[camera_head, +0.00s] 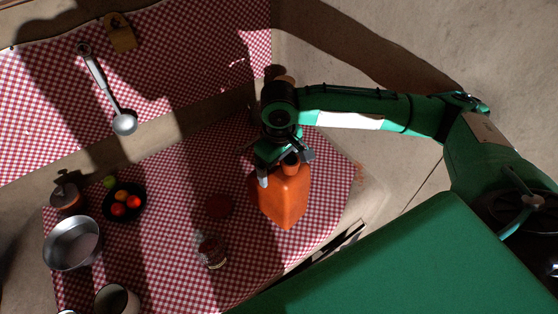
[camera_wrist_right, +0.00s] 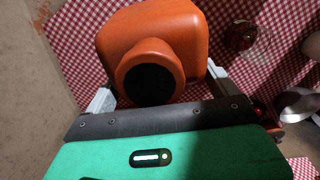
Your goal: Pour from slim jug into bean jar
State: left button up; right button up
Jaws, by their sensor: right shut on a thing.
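The slim jug (camera_head: 284,203) is an orange, square-bodied vessel at the right part of the checked cloth. My right gripper (camera_head: 286,167) is shut on it near its neck. In the right wrist view the jug (camera_wrist_right: 170,30) shows its round neck with a dark opening facing the camera, between the two fingers (camera_wrist_right: 158,92). I cannot tell whether its base touches the cloth. The bean jar (camera_head: 211,252), a small glass jar with dark reddish contents, stands to the lower left of the jug, apart from it. It also shows in the wrist view (camera_wrist_right: 241,38). My left gripper is out of view.
A black bowl of fruit (camera_head: 124,216), a metal bowl (camera_head: 72,258), a lidded pot (camera_head: 68,199) and a pale-rimmed pot (camera_head: 117,299) stand at left. A ladle (camera_head: 124,123) hangs behind. Cloth (camera_head: 168,225) left of the jar is clear.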

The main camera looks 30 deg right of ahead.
aim_at(208, 245)
jog(key=k+j+u, duration=0.2)
jog(key=k, duration=0.45)
jog(key=l+u, duration=0.1)
jog(key=u, duration=0.7)
jog(key=k+l+u, duration=0.3)
